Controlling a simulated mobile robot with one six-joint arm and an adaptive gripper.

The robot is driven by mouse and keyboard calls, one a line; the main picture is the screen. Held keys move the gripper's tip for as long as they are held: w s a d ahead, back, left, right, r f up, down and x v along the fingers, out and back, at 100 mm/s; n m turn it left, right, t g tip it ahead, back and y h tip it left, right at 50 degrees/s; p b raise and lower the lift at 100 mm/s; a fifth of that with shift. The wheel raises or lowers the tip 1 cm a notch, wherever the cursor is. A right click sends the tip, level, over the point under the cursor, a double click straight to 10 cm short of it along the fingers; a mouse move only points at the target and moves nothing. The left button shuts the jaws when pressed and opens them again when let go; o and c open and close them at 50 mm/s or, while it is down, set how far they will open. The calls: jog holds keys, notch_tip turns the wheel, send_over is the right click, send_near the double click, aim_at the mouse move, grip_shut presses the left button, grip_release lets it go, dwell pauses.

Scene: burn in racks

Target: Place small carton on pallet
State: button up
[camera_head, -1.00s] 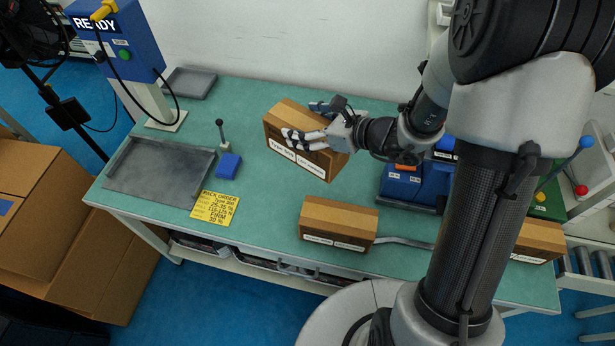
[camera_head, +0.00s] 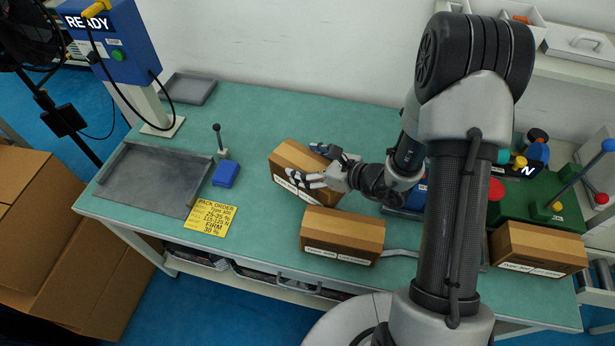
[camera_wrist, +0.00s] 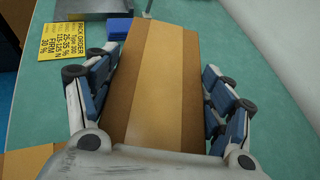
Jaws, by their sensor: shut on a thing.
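A small brown carton (camera_head: 292,164) is between the fingers of my gripper (camera_head: 316,164), over the middle of the green table. In the wrist view the carton (camera_wrist: 155,85) fills the space between the blue finger pads of my gripper (camera_wrist: 158,98), which is shut on it. I cannot tell whether its underside touches the table. A second carton (camera_head: 342,235) sits near the table's front edge, just below the held one in the picture. A third carton (camera_head: 538,250) sits at the right end. No pallet is clearly recognisable in view.
A grey tray (camera_head: 152,180) lies on the table's left side beside a blue block (camera_head: 226,174) and a yellow pack order card (camera_head: 213,213). A READY post (camera_head: 108,50) stands behind. Large open cartons (camera_head: 60,230) stand on the floor at left.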

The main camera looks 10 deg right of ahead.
jog(key=shift+f+b, duration=0.75)
jog(key=shift+f, duration=1.4)
jog(key=shift+f, duration=0.2)
jog(key=o, duration=1.8)
